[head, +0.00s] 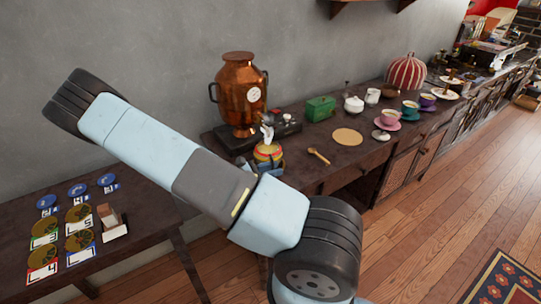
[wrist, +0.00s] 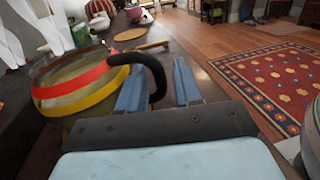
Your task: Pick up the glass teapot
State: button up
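The glass teapot (wrist: 75,85) fills the left of the wrist view, with a red and a yellow band around its body and a black handle (wrist: 155,68) on its right side. In the head view the teapot (head: 266,152) stands on the dark table beyond the end of my arm, partly hidden by it. My gripper (wrist: 158,72) is open, its two blue fingers apart. The outer part of the handle appears between the fingers, nearer the left one. I cannot tell if they touch.
A copper samovar (head: 240,92) stands behind the teapot. A green box (head: 320,108), a wooden spoon (head: 318,155), a round mat (head: 347,136) and several cups lie to the right. A lower table (head: 150,195) with cards and discs is at left. Open floor (head: 440,200) lies right.

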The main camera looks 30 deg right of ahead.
jog(key=shift+c, duration=0.2)
grip_shut()
jog(key=shift+f, duration=0.1)
dwell(1.2)
